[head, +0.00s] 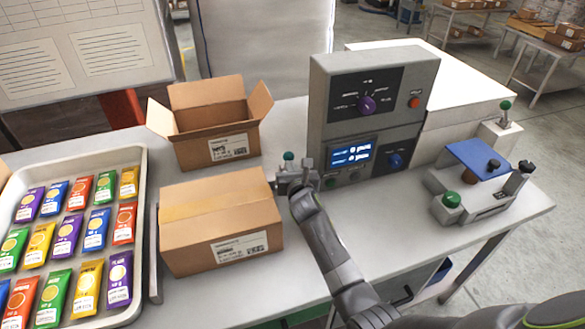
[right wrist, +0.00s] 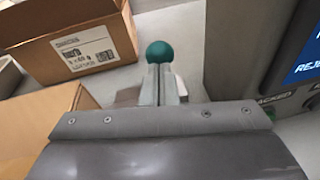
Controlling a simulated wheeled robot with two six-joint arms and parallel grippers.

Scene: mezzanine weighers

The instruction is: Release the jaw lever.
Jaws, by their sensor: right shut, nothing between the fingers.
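A teal-green ball knob (head: 289,156), which looks like the end of the jaw lever, stands just right of the closed carton (head: 220,208). In the right wrist view the ball (right wrist: 160,53) shows directly beyond my fingertips. My right gripper (head: 293,172) is shut and empty, close in front of the knob. The gripper hides the lever's stem and base, and I cannot tell whether it touches them. My left gripper is out of view.
A grey control box (head: 330,104) with knobs and a blue display stands close right of the gripper. An open carton (head: 212,125) is behind, and a tray (head: 140,160) of colourful packets is at left. A fixture with a blue plate (head: 478,158) stands at right.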

